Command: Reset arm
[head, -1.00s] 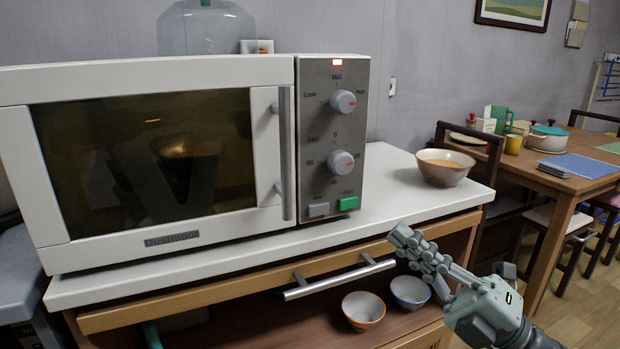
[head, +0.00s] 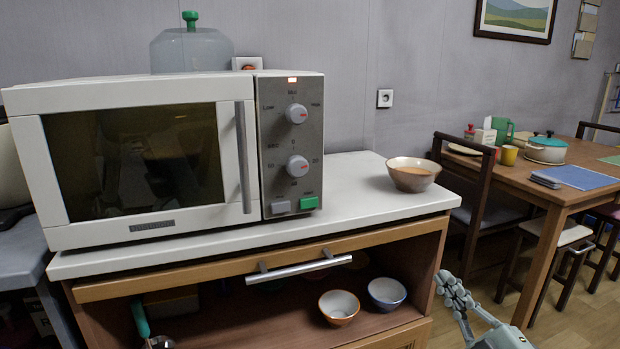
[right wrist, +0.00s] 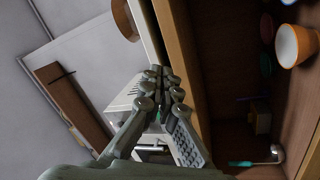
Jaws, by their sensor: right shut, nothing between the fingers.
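My right gripper (head: 458,292) is at the lower right of the head view, in front of the right end of the cabinet. Its fingers are closed together with nothing between them, as the right wrist view (right wrist: 163,88) also shows. It is apart from the cabinet and the bowls. My left gripper is not in view.
A white microwave (head: 150,228) and a bowl (head: 413,176) stand on the white counter (head: 350,205). Below are a drawer with a handle (head: 300,268) and an open shelf with an orange bowl (head: 339,307) and a blue bowl (head: 387,293). A dining table (head: 560,196) stands at right.

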